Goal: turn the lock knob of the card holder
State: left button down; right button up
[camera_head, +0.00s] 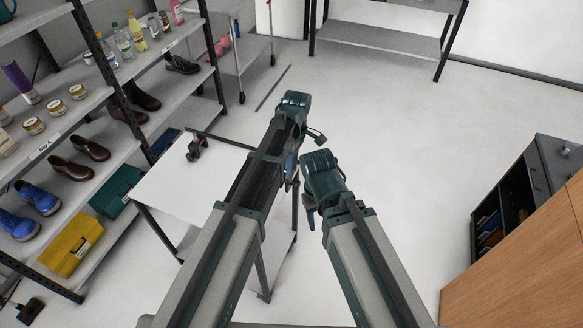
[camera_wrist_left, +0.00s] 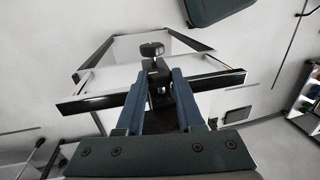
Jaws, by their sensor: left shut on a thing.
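In the left wrist view the two blue fingers of my left gripper (camera_wrist_left: 157,76) stand on either side of a dark upright part of the card holder (camera_wrist_left: 153,48) and are shut on it. Its dark blocky top shows beyond the fingertips. The fingers hide its lower part, and I cannot make out the lock knob as a separate part. In the head view my left gripper (camera_head: 291,167) shows only as a bit of blue beside the left arm, which hides what it holds. A blue finger of my right gripper (camera_head: 310,218) hangs beside the right arm; its opening is hidden.
A white table (camera_head: 175,190) stands under my left arm, with a small dark thing (camera_head: 197,147) with red on it. A shelf rack (camera_head: 92,103) with shoes, jars and bottles lines the left. A dark cabinet (camera_head: 520,195) is at the right. The floor between is clear.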

pick_arm(q)
jog(key=shift+s, duration=0.15)
jog(key=shift+s+a+t, duration=0.1)
jog(key=shift+s+t, duration=0.15)
jog(key=shift+t, duration=0.45)
jog(key=shift+s+a+f+t+h, duration=0.1)
jog(key=shift+s+t+h, duration=0.05)
jog(key=shift+t+h, duration=0.45)
jog(key=t, duration=0.1)
jog(key=t+b, duration=0.1)
jog(key=t, duration=0.1)
jog(key=shift+s+f+h, duration=0.15)
jog(key=shift+h, duration=0.25)
jog(key=shift+t+b, duration=0.3)
jog(key=shift+b, duration=0.15)
jog(key=c, duration=0.5)
grip_release()
jog(key=shift+r, duration=0.2)
